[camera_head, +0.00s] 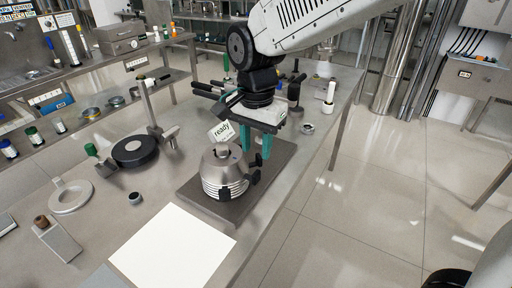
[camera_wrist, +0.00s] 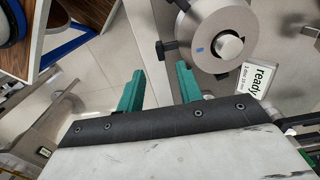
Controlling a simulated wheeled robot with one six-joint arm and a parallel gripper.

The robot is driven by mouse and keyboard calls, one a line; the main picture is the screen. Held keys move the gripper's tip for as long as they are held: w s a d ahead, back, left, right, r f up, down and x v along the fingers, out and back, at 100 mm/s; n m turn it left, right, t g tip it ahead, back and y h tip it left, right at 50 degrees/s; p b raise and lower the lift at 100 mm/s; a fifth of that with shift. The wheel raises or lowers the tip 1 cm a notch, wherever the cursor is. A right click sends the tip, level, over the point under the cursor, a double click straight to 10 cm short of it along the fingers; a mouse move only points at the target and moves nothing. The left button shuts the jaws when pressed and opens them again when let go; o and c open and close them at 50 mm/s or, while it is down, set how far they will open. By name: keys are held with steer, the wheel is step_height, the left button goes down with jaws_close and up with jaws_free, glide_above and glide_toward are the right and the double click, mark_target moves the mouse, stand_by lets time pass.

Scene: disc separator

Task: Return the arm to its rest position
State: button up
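My gripper (camera_head: 257,148) is above and just behind the disc separator (camera_head: 223,172), a silver rounded machine with a dark clamp on its right side. A small card reading "ready" (camera_head: 221,133) stands at the machine. In the wrist view, my gripper's two green fingers (camera_wrist: 160,88) are apart with nothing between them. The separator's round silver top (camera_wrist: 212,42) is beyond them to the right, and the "ready" card (camera_wrist: 257,82) is below it. The arm reaches in from the top of the head view.
The separator stands on a dark base plate (camera_head: 190,190) on the steel table. A white sheet (camera_head: 172,250) lies in front. A black disc stand (camera_head: 134,151), a ring (camera_head: 71,197) and a block (camera_head: 56,238) are left. Black and white upright items (camera_head: 328,98) are behind my gripper.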

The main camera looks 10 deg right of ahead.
steer(key=shift+s+n, duration=0.1)
steer(key=shift+n, duration=0.4)
steer(key=s+d+r+n, duration=0.2)
steer(key=s+d+n, duration=0.1)
steer(key=s+d, duration=0.6)
steer(key=s+d+r+n+t, duration=0.1)
steer(key=s+d+r+n, duration=0.1)
steer(key=s+d, duration=0.8)
steer(key=shift+d+n, duration=0.8)
steer(key=shift+d, duration=0.1)
